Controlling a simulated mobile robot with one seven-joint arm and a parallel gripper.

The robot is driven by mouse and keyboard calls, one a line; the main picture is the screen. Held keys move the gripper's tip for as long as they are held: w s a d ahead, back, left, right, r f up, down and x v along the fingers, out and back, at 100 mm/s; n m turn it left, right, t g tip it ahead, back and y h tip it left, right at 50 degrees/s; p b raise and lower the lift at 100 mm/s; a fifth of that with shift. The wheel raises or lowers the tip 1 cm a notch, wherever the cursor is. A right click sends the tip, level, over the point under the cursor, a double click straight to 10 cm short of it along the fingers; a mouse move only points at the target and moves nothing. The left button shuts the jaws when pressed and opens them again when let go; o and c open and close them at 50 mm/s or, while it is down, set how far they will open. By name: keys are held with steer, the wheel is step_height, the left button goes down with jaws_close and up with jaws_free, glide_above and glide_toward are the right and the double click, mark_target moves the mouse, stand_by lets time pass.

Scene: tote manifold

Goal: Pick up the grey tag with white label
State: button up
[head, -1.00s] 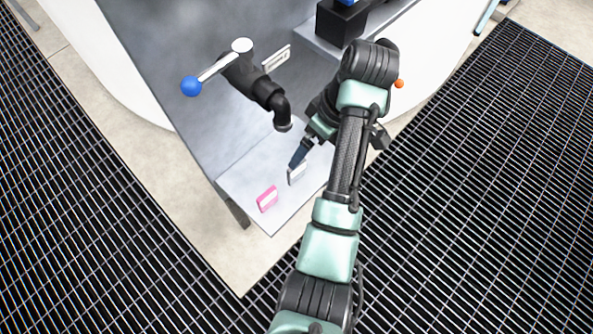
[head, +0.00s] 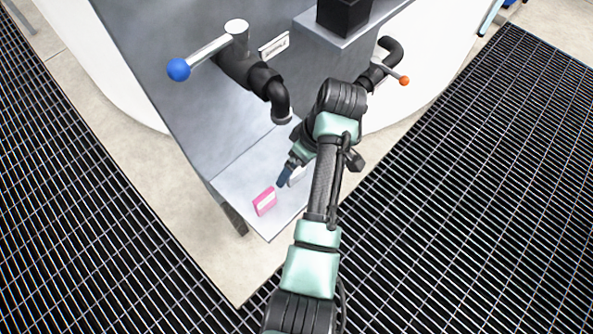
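The grey tag with white label (head: 296,176) stands on the metal shelf (head: 232,184), just right of the pink tag. My arm and gripper hide much of it. My gripper (head: 284,182) points down at the tag's left side, and one dark finger shows in front of it. I cannot tell whether the fingers touch the tag or how far apart they are.
A pink tag with a white label (head: 264,201) stands close to the left of my gripper. A black pipe with a blue-knobbed lever (head: 178,69) hangs above the shelf. Another pipe has an orange knob (head: 404,81). A black box (head: 343,16) sits on a ledge behind.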

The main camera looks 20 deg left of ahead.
jaws_close()
stand_by(0.3)
steer(key=shift+d+r+p, duration=0.15)
steer(key=shift+r+p, duration=0.15)
steer(key=shift+r, duration=0.15)
step_height(320, 180, up, 6)
steer(key=shift+r+p, duration=0.25)
steer(key=shift+p, duration=1)
steer(key=s+d+p, duration=0.3)
steer(key=d, duration=0.6)
steer(key=s+d+p, duration=0.2)
steer(key=s+d, duration=0.1)
steer(key=d, duration=0.6)
steer(key=shift+s+d+f+p, duration=0.15)
steer(key=shift+s+d+p, duration=0.1)
steer(key=shift+s+p, duration=0.15)
